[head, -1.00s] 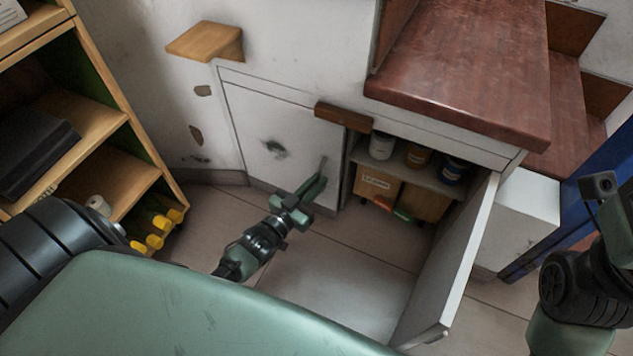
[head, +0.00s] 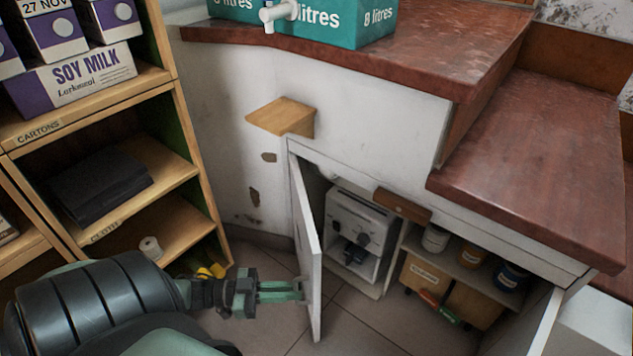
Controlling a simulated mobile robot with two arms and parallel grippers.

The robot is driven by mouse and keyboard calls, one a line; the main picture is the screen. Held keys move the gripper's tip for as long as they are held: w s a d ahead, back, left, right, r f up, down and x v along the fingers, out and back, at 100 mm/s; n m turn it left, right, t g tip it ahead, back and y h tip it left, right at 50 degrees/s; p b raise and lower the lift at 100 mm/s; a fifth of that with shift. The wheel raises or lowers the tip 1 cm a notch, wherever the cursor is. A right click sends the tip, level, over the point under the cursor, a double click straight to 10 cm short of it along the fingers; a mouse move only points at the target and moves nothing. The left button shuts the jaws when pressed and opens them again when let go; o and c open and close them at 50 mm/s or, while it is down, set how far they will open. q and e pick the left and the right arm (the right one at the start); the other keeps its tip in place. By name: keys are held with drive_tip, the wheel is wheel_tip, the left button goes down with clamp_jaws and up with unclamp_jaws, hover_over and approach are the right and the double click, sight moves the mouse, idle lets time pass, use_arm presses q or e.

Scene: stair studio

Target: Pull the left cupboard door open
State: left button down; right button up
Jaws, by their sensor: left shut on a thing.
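The left cupboard door (head: 304,235) is white and stands swung out from the cupboard front, seen nearly edge-on in the head view. Its hinge side is on the left. My left gripper (head: 300,289) reaches in from the left and is shut at the door's outer face, low and near its free edge. It holds the door's handle, which is mostly hidden by the fingers. My right gripper is not in view.
Inside the cupboard, a grey-white machine (head: 355,235) stands behind the left opening; jars and boxes (head: 470,300) fill the right side. The right cupboard door (head: 546,322) stands open. Wooden shelves (head: 190,215) stand left, close to my arm. A wooden ledge (head: 281,115) juts above.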

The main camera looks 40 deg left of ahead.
use_arm(q)
drive_tip(key=w+a+v, duration=0.1)
drive_tip(key=v, duration=0.5)
drive_tip(key=shift+r, duration=0.15)
drive_tip(key=c, duration=1.6)
unclamp_jaws()
drive_tip(key=shift+c, duration=0.2)
drive_tip(key=shift+o, duration=0.7)
drive_tip(key=shift+d, duration=0.1)
drive_tip(key=shift+d, duration=0.1)
